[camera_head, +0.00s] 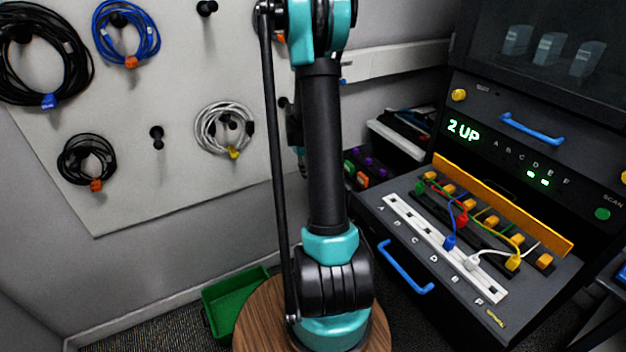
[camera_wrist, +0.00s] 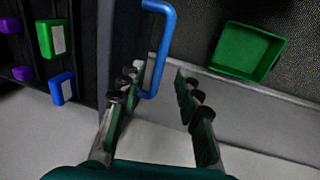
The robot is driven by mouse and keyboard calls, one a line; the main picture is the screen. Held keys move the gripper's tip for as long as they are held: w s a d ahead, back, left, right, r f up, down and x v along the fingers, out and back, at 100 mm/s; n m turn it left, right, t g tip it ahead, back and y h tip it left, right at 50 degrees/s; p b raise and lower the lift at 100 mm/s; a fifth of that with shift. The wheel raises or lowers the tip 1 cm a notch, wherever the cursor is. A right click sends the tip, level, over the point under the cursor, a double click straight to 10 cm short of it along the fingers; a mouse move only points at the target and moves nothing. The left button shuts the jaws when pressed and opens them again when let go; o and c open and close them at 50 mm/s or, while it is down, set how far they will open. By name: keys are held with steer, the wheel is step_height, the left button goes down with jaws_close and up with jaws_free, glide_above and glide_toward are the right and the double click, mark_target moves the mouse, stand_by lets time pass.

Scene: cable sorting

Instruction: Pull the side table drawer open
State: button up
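In the wrist view a blue bar handle (camera_wrist: 168,40) stands out from a dark grey front (camera_wrist: 115,25). My gripper (camera_wrist: 160,76) is open, with one finger on each side of the handle's lower end in the picture. I cannot tell whether the handle is at fingertip depth, and no contact shows. The dark side unit holding small coloured blocks (camera_head: 362,172) is partly hidden behind my arm in the head view. Its drawer handle and my gripper are hidden there. How far its drawer stands out cannot be told.
A green bin (camera_head: 228,304) is on the floor, also in the wrist view (camera_wrist: 246,50). The console at right has a blue handle (camera_head: 405,268) below a white socket strip (camera_head: 440,245) and another (camera_head: 532,128) above. Coiled cables, including a white one (camera_head: 222,128), hang on the wall board.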

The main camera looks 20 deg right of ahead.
step_height(320, 180, up, 7)
steer(key=a, duration=0.1)
steer(key=shift+a, duration=0.15)
stand_by(0.4)
steer(key=s+a+t+y, duration=0.1)
steer(key=s+a+t, duration=0.1)
steer(key=s+a, duration=0.7)
steer(key=s+a+m+t+y, duration=0.1)
steer(key=s+a+t, duration=0.1)
steer(key=s+a, duration=0.6)
steer(key=s, duration=0.6)
steer(key=shift+s+a+f, duration=0.25)
steer(key=shift+s+a, duration=0.05)
steer(key=shift+a, duration=0.1)
